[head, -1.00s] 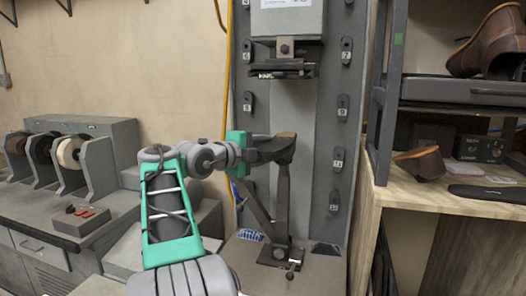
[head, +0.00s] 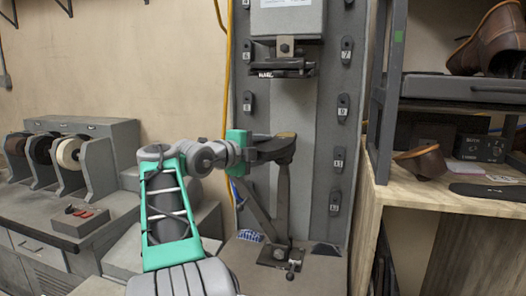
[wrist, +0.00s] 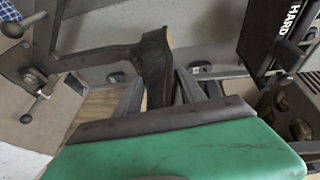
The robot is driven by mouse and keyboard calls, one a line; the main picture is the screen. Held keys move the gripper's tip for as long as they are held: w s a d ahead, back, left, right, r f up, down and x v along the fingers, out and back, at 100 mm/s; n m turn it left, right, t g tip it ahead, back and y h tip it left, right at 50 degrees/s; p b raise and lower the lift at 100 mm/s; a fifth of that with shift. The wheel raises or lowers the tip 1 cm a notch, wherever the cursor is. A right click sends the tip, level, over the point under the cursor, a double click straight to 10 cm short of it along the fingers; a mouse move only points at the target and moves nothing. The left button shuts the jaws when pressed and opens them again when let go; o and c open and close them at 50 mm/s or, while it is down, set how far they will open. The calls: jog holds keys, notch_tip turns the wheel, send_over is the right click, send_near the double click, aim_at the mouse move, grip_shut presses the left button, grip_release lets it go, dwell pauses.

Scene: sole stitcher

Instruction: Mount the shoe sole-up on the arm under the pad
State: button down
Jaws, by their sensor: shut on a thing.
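The arm (head: 283,200) is a dark metal post with a side brace, rising from a base plate below the pad (head: 282,70). Its broad, tan-topped head (head: 286,147) is well under the pad, with a clear gap between. My gripper (head: 272,150) reaches in from the left and is shut on the arm's head. In the wrist view the dark head (wrist: 155,65) stands between my finger ends; the actual contact is partly hidden. The brown shoe (head: 493,40) lies on the upper shelf at the right, away from my gripper. No shoe is seen on the arm.
Another brown leather piece (head: 425,162) and a dark sole-shaped piece (head: 488,193) lie on the wooden bench (head: 405,195). A shelf upright (head: 388,90) stands right of the machine. A bench with spools (head: 70,152) is at the left. A yellow hose (head: 226,90) hangs beside the machine.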

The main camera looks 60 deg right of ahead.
dwell(0.3)
jog(key=c, duration=0.6)
grip_release()
jog(key=b+v, duration=0.1)
jog(key=v, duration=0.7)
jog(key=w+a+f+n+t+y+p, duration=0.35)
jog(key=w+a+f+n+t, duration=0.2)
jog(key=w+a+n, duration=0.35)
jog(key=w+a+f+n+t+y+p, duration=0.35)
jog(key=w+a+f+n, duration=0.3)
jog(key=a+n, duration=0.45)
jog(key=s+a+f+n+g+y+p, duration=0.1)
jog(key=s+a+f+n+y, duration=0.2)
jog(key=a, duration=0.6)
jog(key=s+a+f+n+y+p, duration=0.1)
jog(key=s+a+f+n+y, duration=0.2)
jog(key=a+f+n, duration=0.4)
jog(key=s+a+f+n+g+y+p, duration=0.1)
jog(key=s+a+f+n, duration=0.4)
jog(key=a, duration=0.7)
jog(key=f+n+y+p, duration=0.1)
jog(key=n+y, duration=0.1)
jog(key=shift+s+n+g, duration=0.3)
jog(key=shift+s+n, duration=0.1)
